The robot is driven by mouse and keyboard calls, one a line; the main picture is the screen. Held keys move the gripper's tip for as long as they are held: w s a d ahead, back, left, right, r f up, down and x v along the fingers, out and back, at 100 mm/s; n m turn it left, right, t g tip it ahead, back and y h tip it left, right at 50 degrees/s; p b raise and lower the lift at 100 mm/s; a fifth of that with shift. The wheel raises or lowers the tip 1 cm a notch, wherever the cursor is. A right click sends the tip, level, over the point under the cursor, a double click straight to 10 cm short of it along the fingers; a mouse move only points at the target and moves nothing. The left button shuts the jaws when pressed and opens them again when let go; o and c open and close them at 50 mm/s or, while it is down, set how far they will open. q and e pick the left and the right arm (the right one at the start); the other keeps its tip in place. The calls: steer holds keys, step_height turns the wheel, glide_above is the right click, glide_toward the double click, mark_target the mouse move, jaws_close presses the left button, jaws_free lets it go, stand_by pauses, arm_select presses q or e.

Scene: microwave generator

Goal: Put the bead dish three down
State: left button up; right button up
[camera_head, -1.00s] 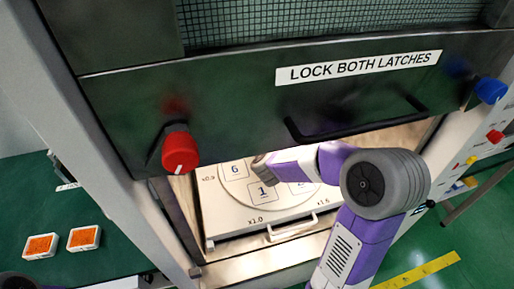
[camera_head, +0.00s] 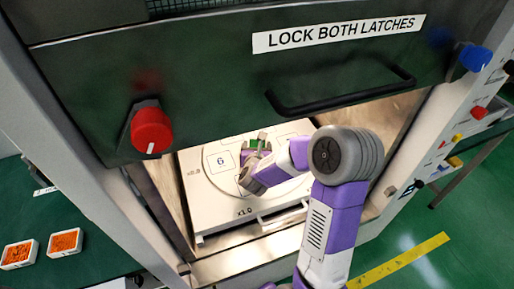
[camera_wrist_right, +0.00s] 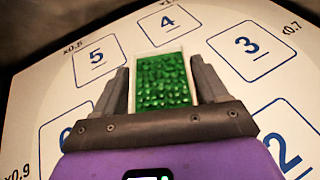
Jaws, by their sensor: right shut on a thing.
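My right gripper (camera_head: 256,149) is inside the chamber, over the round numbered plate (camera_head: 222,184). It is shut on a white-rimmed dish of green beads (camera_head: 256,143), also seen between the fingers in the right wrist view (camera_wrist_right: 165,82). I cannot tell whether the dish touches the plate. My left gripper does not show.
The raised door with a black handle (camera_head: 340,95) hangs above my right arm. A red latch (camera_head: 151,130) and a blue latch (camera_head: 474,58) flank it. The chamber side walls are close. Two dishes of orange beads (camera_head: 18,254) (camera_head: 65,242) stand on the green table at left.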

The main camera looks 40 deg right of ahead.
steer(key=shift+f, duration=0.1)
steer(key=o, duration=1.1)
steer(key=shift+o, duration=0.3)
